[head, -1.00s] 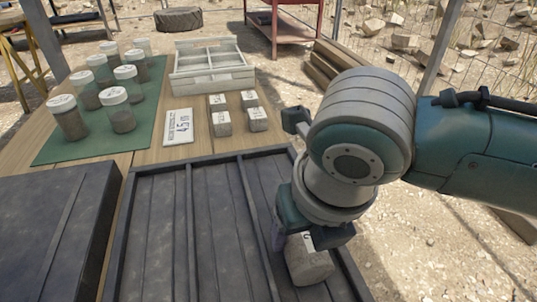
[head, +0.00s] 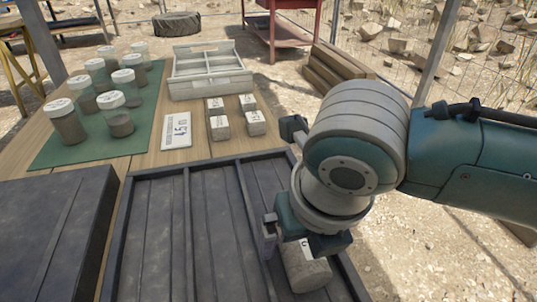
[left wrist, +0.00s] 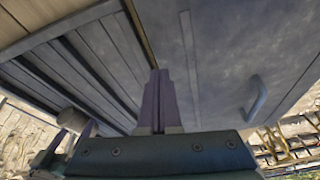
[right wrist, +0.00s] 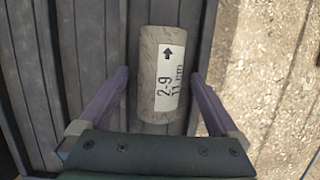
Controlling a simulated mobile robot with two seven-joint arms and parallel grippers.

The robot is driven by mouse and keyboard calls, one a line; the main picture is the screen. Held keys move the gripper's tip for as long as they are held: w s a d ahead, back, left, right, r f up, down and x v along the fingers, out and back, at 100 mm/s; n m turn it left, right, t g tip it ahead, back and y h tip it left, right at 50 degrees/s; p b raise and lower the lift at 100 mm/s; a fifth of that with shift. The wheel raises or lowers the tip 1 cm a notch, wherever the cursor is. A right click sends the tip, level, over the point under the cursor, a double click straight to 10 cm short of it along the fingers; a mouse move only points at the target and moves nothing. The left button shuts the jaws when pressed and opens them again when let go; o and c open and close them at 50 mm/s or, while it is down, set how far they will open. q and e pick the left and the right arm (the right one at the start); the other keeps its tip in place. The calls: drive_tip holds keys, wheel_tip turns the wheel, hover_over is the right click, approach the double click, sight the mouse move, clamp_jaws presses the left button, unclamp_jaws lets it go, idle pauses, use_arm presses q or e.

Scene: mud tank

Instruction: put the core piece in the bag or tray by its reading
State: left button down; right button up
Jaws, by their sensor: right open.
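The core piece (head: 305,272) is a pale grey cylinder lying in the right channel of the dark slatted core box (head: 187,215). In the right wrist view its label (right wrist: 171,78) reads "2-9" and "11 cm" with an arrow. My right gripper (right wrist: 160,100) is open, its fingers on either side of the core piece's near part with gaps to both. My left gripper (left wrist: 157,100) shows in the left wrist view, its fingers together and empty over the dark lid. A pale divided tray (head: 210,85) stands at the back of the table.
Several small labelled blocks (head: 219,128) stand before the tray, beside a white card (head: 177,130) reading about "45". Several lidded jars (head: 67,125) stand on a green mat (head: 85,150). A dark closed box (head: 50,225) lies at left.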

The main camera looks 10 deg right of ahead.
use_arm(q)
wheel_tip(320, 180, up, 4)
drive_tip(key=p, duration=0.4)
drive_tip(key=shift+r, duration=0.2)
use_arm(e)
drive_tip(key=v, duration=1.2)
drive_tip(key=s+a+m+y, duration=0.2)
drive_tip(key=s+a+m, duration=0.15)
drive_tip(key=m, duration=0.35)
drive_tip(key=s+d+f+m+h, duration=0.1)
drive_tip(key=s+d+m, duration=0.3)
drive_tip(key=m, duration=0.9)
drive_tip(key=s+d+f+m, duration=0.1)
drive_tip(key=s+d+m, duration=0.4)
drive_tip(key=m, duration=0.9)
drive_tip(key=d, duration=0.2)
drive_tip(key=shift+s+d+h, duration=0.25)
drive_tip(key=shift+d+h, duration=0.1)
drive_tip(key=shift+h, duration=0.05)
use_arm(q)
drive_tip(key=shift+s, duration=0.1)
use_arm(e)
drive_tip(key=shift+w+a, duration=0.1)
